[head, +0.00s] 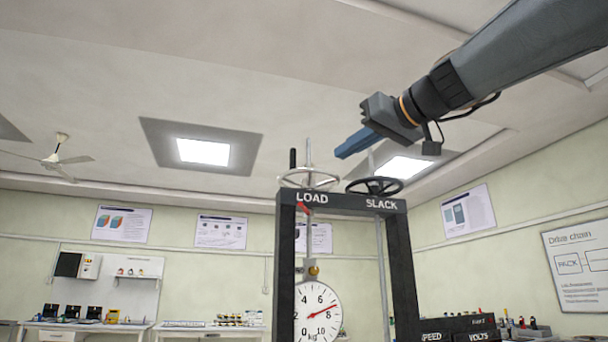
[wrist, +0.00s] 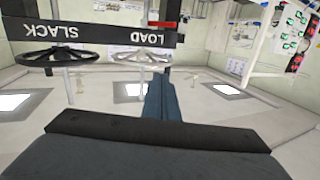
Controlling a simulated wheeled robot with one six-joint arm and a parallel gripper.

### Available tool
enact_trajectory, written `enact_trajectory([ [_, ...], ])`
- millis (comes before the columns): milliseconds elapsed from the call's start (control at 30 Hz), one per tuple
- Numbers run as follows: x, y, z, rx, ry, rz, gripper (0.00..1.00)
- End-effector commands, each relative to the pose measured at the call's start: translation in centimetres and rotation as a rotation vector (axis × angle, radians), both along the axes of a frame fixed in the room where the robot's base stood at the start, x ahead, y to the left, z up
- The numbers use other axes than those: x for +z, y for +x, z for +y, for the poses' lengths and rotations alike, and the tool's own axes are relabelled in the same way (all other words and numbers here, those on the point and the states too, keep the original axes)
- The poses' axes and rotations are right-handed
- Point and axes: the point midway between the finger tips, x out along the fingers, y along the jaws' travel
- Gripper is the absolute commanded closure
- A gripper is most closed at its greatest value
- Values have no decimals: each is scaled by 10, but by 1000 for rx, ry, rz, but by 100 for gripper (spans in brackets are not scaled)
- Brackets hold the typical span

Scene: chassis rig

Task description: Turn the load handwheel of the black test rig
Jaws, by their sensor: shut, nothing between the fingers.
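The black test rig (head: 288,262) has a top beam lettered LOAD and SLACK. The silver load handwheel (head: 308,180) sits above LOAD, with a dark upright handle (head: 292,158) at its left and a silver spindle in its middle. The black slack handwheel (head: 374,186) sits to its right. In the wrist view the rig is upside down, with the load handwheel (wrist: 138,56) beside the slack handwheel (wrist: 62,55). My gripper (head: 343,153) is shut and empty, its blue fingers pointing down-left. In the head picture it appears above and between the wheels, apart from both; the depth gap is unclear.
A round kg dial (head: 318,318) hangs inside the rig frame, its red needle near 8. Benches (head: 85,328) line the back wall, and a ceiling fan (head: 56,158) is at far left. Room around the wheels looks clear.

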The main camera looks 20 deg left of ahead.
Motion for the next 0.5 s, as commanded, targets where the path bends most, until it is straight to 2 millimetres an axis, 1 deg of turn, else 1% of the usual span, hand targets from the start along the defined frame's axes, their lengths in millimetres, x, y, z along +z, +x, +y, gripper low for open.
enact_trajectory([
  [33,13,-9,2,16,8,-31,100],
  [100,24,-17,5,31,15,-56,100],
  [167,29,-19,8,38,17,-65,100],
  [267,31,-13,17,40,18,-66,100],
  [367,31,-5,30,41,18,-65,100],
  [500,31,13,52,39,17,-63,100],
])
